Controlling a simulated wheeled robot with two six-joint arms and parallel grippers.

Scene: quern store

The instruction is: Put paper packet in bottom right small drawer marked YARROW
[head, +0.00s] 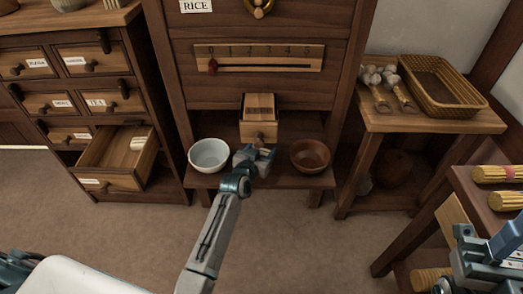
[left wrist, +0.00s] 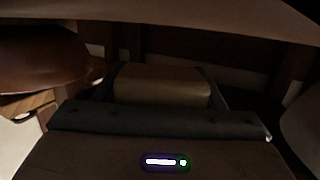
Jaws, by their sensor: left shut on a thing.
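My left gripper (head: 256,158) is between two bowls, just in front of and below a small wooden chute with a knob (head: 259,128). It is shut on a brown, rounded block-like thing (left wrist: 162,86), which shows between the fingers in the dark left wrist view. I cannot tell whether this is the paper packet. In the left cabinet, the bottom right small drawer (head: 108,179) is pulled out. A pale, ridged thing (head: 139,143) shows at its far right side. Its label is too small to read. My right gripper (head: 490,252) is at the lower right, its jaws unclear.
A white bowl (head: 209,156) and a brown bowl (head: 310,156) stand on the low shelf, either side of my left gripper. A side table (head: 430,121) at right holds a wicker basket (head: 437,84). A rack with yellow bundles (head: 497,173) stands near my right arm. The middle floor is clear.

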